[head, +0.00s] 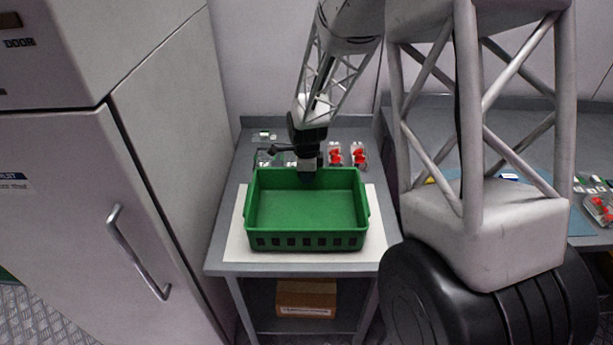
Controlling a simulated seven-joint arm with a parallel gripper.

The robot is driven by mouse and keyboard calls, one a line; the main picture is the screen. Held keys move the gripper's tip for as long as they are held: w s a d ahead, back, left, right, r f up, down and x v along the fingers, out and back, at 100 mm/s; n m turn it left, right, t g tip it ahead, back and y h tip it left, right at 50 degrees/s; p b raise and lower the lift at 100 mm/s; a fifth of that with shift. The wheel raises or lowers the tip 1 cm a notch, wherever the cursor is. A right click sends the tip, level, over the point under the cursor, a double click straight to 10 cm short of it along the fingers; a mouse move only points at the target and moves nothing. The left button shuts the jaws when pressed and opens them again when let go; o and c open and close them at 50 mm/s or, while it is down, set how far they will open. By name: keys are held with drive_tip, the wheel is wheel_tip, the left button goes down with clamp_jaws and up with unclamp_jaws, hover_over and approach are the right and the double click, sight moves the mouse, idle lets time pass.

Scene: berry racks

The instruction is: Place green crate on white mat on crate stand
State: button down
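The green crate (306,210) is upright and empty. It rests on or just above the white mat (236,247); I cannot tell whether it touches. The mat lies on the grey crate stand (222,265), and its edges show to the left, right and front of the crate. My gripper (308,170) is at the middle of the crate's far rim. Its fingertips are small and partly hidden by the rim, so I cannot tell whether they grip it.
Behind the crate are punnets with red berries (346,155) and small clear containers (272,157). A tall cabinet with a handle (138,254) stands close on the left. A cardboard box (306,298) is on the lower shelf. Another counter with a blue mat (582,222) is at right.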

drive_tip(key=shift+f, duration=0.1)
drive_tip(key=c, duration=1.7)
unclamp_jaws()
drive_tip(key=o, duration=0.4)
wheel_tip(320, 180, up, 12)
drive_tip(key=shift+f, duration=0.1)
drive_tip(key=shift+r, duration=0.2)
drive_tip(key=shift+d+r, duration=0.1)
